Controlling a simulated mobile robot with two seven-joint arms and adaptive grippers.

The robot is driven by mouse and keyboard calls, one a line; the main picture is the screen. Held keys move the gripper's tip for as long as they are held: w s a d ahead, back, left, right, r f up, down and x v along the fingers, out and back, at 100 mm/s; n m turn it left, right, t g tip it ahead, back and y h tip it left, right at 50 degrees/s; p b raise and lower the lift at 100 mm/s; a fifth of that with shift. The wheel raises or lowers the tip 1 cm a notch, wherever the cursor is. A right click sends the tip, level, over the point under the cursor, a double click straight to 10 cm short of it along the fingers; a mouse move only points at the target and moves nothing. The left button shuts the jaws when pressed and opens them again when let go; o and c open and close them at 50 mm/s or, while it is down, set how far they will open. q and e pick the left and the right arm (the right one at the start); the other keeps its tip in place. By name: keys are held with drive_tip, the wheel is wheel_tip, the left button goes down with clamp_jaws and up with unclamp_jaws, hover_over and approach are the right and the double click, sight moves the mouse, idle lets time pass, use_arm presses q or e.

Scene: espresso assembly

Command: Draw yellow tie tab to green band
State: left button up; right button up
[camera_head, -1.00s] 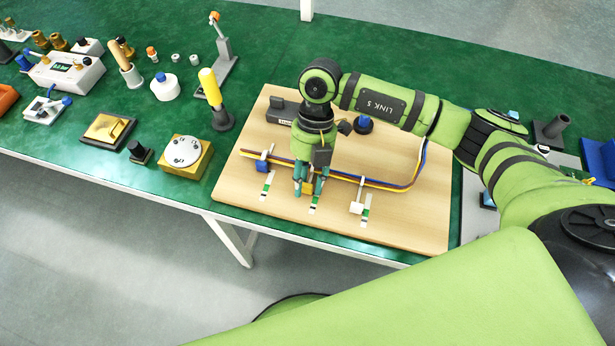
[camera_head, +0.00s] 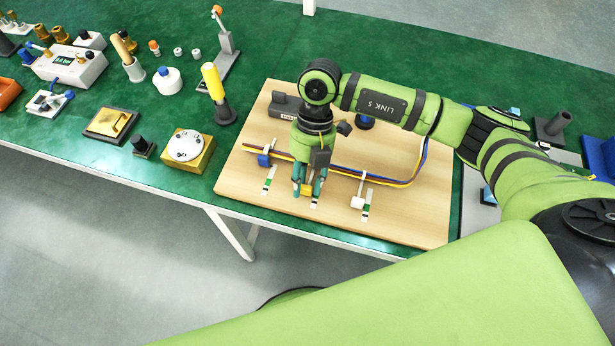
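A light wooden board (camera_head: 410,222) carries a bundle of coloured cables (camera_head: 385,182) with three ties across it. The yellow tie tab (camera_head: 306,190) is at the middle tie, between the fingers of my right gripper (camera_head: 309,193). The fingers appear closed on its sides, pointing down near the board. A marked strip (camera_head: 314,204) lies at the fingertips; its green band is mostly hidden by the gripper. The blue tab (camera_head: 263,160) is at the left tie and the white tab (camera_head: 357,203) at the right tie, each beside its own green-banded strip. My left gripper is out of view.
A gold block with a round silver top (camera_head: 188,152) stands left of the board. A yellow-handled tool (camera_head: 215,85) stands behind it. A dark grey block (camera_head: 287,106) sits at the board's back. The board's front right is clear.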

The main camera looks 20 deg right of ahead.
drive_tip(key=shift+d, duration=0.1)
drive_tip(key=v, duration=1.2)
